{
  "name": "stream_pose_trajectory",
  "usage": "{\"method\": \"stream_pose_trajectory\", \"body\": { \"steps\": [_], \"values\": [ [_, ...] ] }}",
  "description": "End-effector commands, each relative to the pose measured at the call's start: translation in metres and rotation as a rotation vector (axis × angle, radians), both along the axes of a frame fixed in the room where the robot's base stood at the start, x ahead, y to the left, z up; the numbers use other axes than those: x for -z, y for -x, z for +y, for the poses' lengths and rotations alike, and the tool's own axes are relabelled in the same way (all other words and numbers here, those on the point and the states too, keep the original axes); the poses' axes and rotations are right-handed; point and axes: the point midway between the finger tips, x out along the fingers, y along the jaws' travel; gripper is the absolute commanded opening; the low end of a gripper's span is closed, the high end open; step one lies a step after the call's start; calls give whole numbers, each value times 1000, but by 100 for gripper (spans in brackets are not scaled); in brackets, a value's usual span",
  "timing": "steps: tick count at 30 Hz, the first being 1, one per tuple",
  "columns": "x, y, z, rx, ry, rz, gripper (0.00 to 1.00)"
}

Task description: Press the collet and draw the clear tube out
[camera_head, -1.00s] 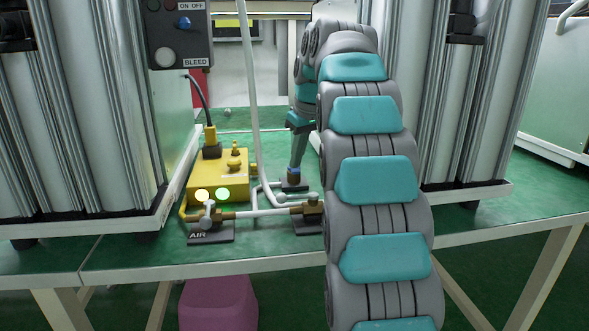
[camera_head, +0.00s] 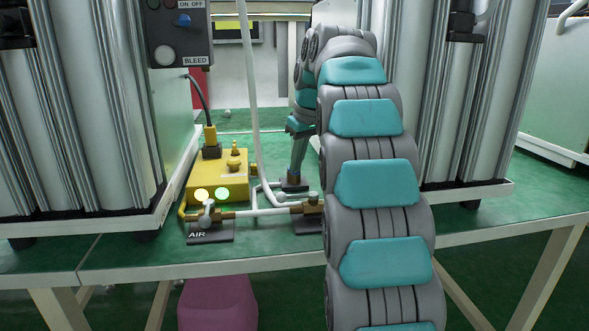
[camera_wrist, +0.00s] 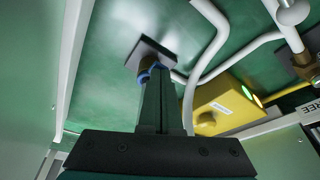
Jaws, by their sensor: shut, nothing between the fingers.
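The blue collet (camera_wrist: 145,77) sits on a small fitting that stands on a dark square base plate (camera_wrist: 144,47). In the wrist view my gripper (camera_wrist: 158,72) has its fingers closed together, with the tips right at the collet and partly covering it. I cannot tell whether they touch it. In the head view my gripper (camera_head: 298,163) points down at the fitting (camera_head: 294,181) on the green bench. Nothing shows held between the fingers. I cannot make out the clear tube in either view.
White pipes (camera_head: 252,110) rise left of the fitting. A yellow box (camera_head: 219,179) with two lit lamps and an AIR valve (camera_head: 209,213) stand to the left. Tall metal columns flank the gap on both sides. A bleed switch panel (camera_head: 178,35) hangs upper left.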

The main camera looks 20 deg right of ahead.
Motion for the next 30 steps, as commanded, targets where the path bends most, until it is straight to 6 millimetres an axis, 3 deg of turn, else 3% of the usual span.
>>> {"method": "stream_pose_trajectory", "body": {
  "steps": [8,30],
  "values": [
    [-1,1,0,0,-1,1,0],
    [-36,17,5,0,-1,0,0]
  ]
}}
